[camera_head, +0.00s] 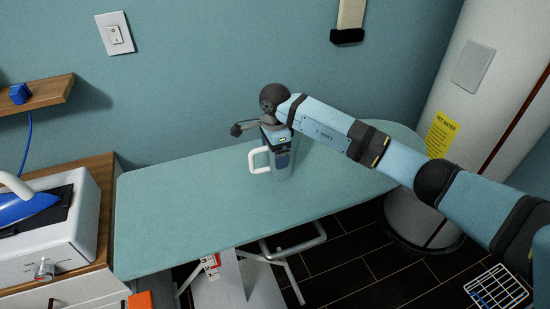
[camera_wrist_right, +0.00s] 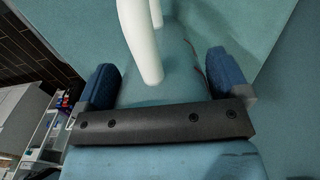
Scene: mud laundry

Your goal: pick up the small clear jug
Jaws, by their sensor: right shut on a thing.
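The small clear jug (camera_head: 281,172) stands upright on, or just above, the teal ironing board; I cannot tell which. Its white handle (camera_head: 256,160) points left. My right gripper (camera_head: 281,155) reaches down at the jug from above and is shut on it. In the right wrist view the blue fingers of my right gripper (camera_wrist_right: 163,82) sit apart on either side of the jug, with the white handle (camera_wrist_right: 143,45) between them. The jug's clear walls are hard to make out there. My left gripper is not in view.
The ironing board (camera_head: 190,215) is otherwise clear. A white steam station with a blue iron (camera_head: 25,207) stands on a wooden-topped cabinet at the left. A white water heater (camera_head: 480,90) rises at the right. The teal wall is close behind the board.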

